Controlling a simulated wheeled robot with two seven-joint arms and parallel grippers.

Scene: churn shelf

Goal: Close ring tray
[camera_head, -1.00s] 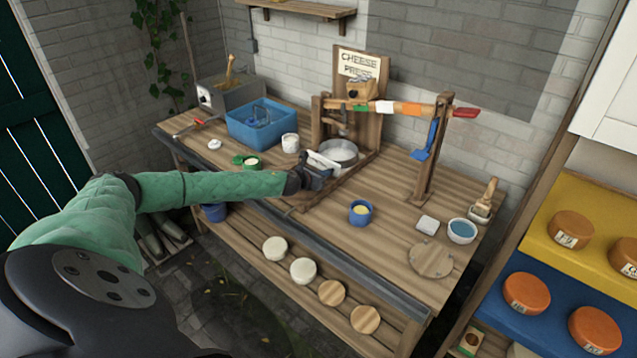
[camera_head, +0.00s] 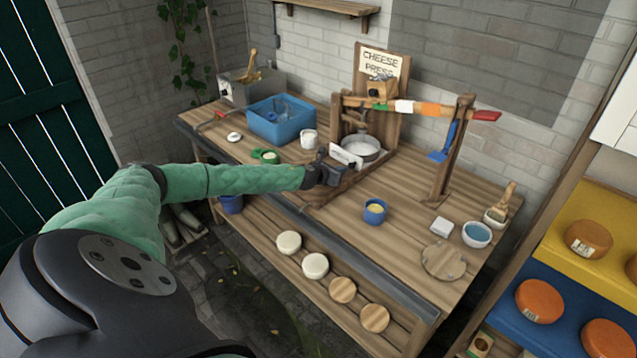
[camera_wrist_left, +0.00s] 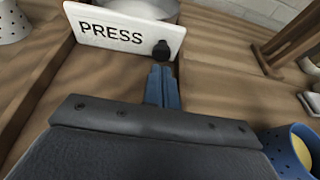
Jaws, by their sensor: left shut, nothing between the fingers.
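The ring tray shows as a white front plate (camera_head: 346,156) lettered PRESS, with a metal ring (camera_head: 361,148) behind it at the foot of the wooden cheese press. In the left wrist view the plate (camera_wrist_left: 105,30) stands upright with a black knob (camera_wrist_left: 161,49) at its lower right. My left gripper (camera_head: 338,171) is at the front of the plate. Its blue fingers (camera_wrist_left: 162,72) are shut and empty, with their tips just below the knob; I cannot tell whether they touch it. The tray's slide is mostly hidden. My right gripper is not in view.
A blue cup (camera_head: 375,211) stands right of the gripper, and a white cup (camera_head: 309,138) and green dish (camera_head: 266,156) stand left. The press lever (camera_head: 425,107) spans above to a wooden post (camera_head: 452,150). Bare bench lies between the blue cup and post.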

